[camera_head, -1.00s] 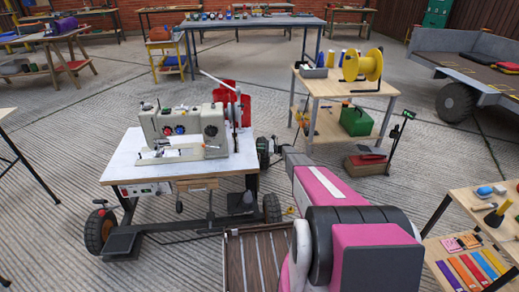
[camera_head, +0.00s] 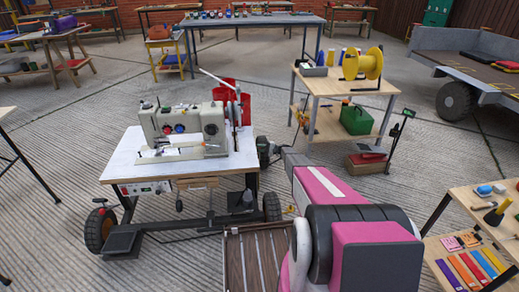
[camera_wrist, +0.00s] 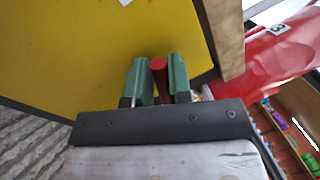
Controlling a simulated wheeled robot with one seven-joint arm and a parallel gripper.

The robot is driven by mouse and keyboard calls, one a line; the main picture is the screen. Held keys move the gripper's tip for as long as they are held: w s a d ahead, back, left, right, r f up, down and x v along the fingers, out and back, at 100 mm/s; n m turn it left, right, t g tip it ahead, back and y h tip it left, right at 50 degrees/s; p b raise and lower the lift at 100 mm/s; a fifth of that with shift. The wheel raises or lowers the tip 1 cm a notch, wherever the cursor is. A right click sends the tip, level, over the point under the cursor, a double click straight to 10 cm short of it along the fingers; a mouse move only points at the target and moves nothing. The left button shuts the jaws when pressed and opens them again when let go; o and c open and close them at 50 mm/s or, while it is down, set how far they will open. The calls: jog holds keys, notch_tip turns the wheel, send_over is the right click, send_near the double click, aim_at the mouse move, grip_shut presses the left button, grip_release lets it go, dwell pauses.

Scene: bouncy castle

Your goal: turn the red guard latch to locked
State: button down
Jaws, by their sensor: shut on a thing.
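The red guard latch (camera_wrist: 158,68) shows in the wrist view as a short red rounded bar standing in front of a yellow panel (camera_wrist: 100,45). My gripper (camera_wrist: 158,80) has its two green fingers on either side of the red bar, shut on it. The fingers hide the bar's sides, and the latch's pivot and any lock marking cannot be made out. In the head view my pink arm reaches forward beside the sewing machine table (camera_head: 125,166); the latch cannot be made out there.
In the wrist view a wooden edge (camera_wrist: 224,35) and a red rounded body marked with a digit (camera_wrist: 275,55) lie close right of my fingers. In the head view a sewing machine (camera_head: 185,130) stands left of my arm, and a wooden table with a yellow spool (camera_head: 368,65) stands beyond it.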

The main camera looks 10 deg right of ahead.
jog(key=shift+w+n+g, duration=0.2)
jog(key=shift+n+g, duration=0.5)
jog(key=shift+n, duration=1.5)
jog(key=shift+r, duration=0.1)
jog(key=shift+s, duration=0.1)
jog(key=c, duration=1.2)
grip_release()
jog(key=shift+o, duration=0.2)
jog(key=shift+d, duration=0.2)
jog(key=d+f, duration=0.2)
jog(key=d, duration=0.8)
jog(key=shift+d+f, duration=0.15)
jog(key=shift+d, duration=0.1)
